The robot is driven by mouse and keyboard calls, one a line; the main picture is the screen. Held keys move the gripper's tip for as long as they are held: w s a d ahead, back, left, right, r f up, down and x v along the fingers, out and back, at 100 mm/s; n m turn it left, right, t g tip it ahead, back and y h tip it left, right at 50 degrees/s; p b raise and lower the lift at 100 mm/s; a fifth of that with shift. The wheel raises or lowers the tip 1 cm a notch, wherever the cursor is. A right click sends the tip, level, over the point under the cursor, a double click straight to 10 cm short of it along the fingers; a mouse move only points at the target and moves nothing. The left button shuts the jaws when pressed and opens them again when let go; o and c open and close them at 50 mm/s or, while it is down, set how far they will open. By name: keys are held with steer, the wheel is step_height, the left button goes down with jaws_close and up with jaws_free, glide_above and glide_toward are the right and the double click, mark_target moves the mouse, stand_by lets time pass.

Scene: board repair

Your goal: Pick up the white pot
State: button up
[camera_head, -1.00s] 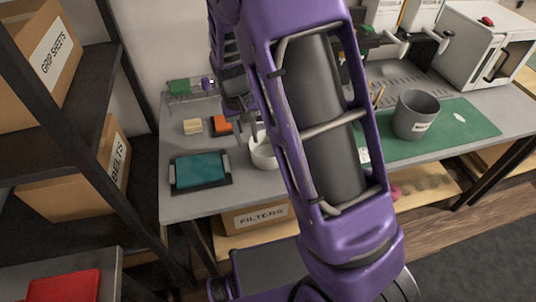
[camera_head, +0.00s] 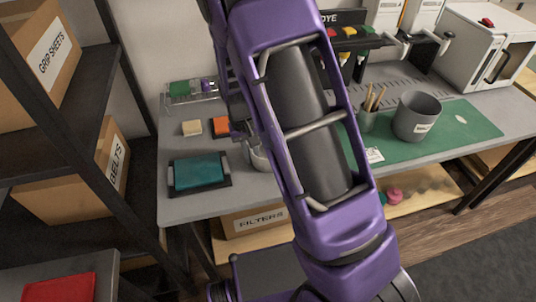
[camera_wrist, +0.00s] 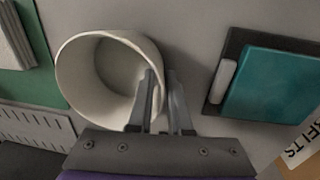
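The white pot (camera_wrist: 83,84) is round and open at the top. In the wrist view it lies left of centre, its empty inside visible. My gripper (camera_wrist: 163,90) has one finger inside the rim and the other outside. The fingers are close together, shut on the right side of the pot's wall. In the head view my arm hides most of the pot and the fingers. The pot appears to be at the table's surface; any gap below it cannot be told.
A teal pad in a dark tray (camera_head: 229,181) lies left of the pot, close by. A grey bin (camera_head: 414,116) and a pencil cup (camera_head: 367,121) stand on the green mat (camera_head: 467,127) to the right. An orange block (camera_head: 221,126) and beige block (camera_head: 192,127) lie behind the tray.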

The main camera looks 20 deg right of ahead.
jaws_close()
steer(key=shift+r, duration=0.2)
stand_by(1.2)
steer(key=shift+r+p, duration=0.9)
steer(key=shift+r, duration=3.5)
steer(key=s+d+f, duration=0.1)
steer(key=d+f, duration=0.1)
steer(key=s+d+f, duration=0.1)
steer(key=d+f, duration=0.1)
steer(key=shift+s, duration=0.15)
steer(key=shift+s+d+f, duration=0.15)
steer(key=shift+d+f, duration=0.05)
steer(key=shift+d, duration=0.05)
